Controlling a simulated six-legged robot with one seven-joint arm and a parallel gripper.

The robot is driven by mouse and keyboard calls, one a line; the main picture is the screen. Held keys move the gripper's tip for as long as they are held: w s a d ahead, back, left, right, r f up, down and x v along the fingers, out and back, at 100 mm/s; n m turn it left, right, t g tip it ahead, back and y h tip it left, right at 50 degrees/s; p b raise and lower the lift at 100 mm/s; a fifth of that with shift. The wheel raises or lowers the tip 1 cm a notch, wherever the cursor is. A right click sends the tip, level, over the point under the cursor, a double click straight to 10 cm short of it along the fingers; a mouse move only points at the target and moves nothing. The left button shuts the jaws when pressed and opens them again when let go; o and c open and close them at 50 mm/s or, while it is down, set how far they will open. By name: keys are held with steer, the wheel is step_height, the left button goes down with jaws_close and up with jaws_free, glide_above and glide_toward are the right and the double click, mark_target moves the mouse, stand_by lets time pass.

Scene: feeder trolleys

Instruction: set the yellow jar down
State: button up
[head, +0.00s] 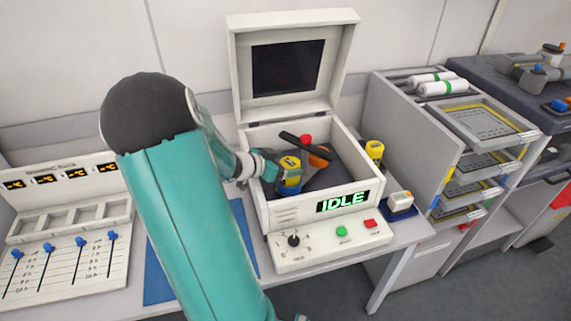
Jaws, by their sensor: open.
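A yellow jar (289,164) with a dark label and a blue lower part stands upright inside the open white box of the machine (268,212), near its left wall. My gripper (277,168) reaches over that wall from the left and is right at the jar, with its jaws open. The fingers partly cover the jar's left side, and I cannot tell whether they touch it. The box's front wall may hide the jar's foot. A second yellow jar (375,149) with a dark label stands outside the box, behind its right side.
In the box are a black bar (297,141), a red knob (306,139) and an orange item (320,155). The raised lid (238,75) stands behind. A small white-topped block (400,201) is at right. A shelved trolley (400,135) stands beyond; a slider panel (70,270) is left.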

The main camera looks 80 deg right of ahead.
steer(key=v, duration=1.1)
steer(key=shift+w+a, duration=0.15)
steer(key=shift+a, duration=0.05)
